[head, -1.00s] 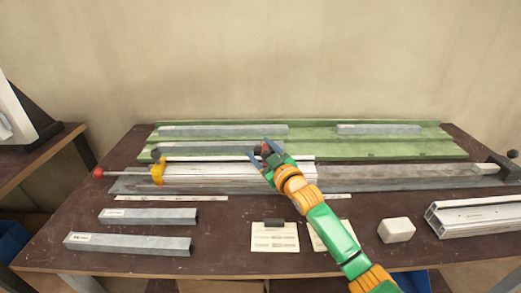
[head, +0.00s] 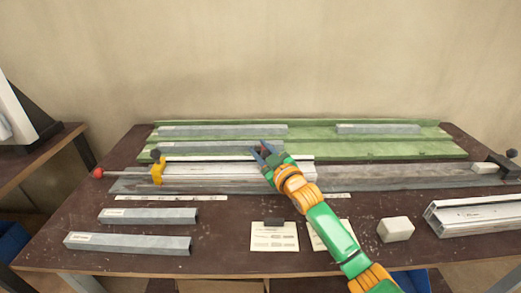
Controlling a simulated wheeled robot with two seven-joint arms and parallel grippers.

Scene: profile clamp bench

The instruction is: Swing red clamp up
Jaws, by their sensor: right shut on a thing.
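My right gripper (head: 262,151) is above the middle of the bench, at the back edge of the pale profile (head: 225,173). It is shut on a small dark red part, which looks like the handle of the red clamp (head: 263,151). The fingers and wrist hide most of that clamp, so I cannot tell its exact angle. A red ball knob (head: 97,173) on a rod runs into a yellow block (head: 157,173) at the profile's left end. My left gripper is out of view.
A green rack (head: 300,147) with grey bars lies behind. Two grey bars (head: 128,243) lie front left. A black-knobbed fixture (head: 497,165) stands far right.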

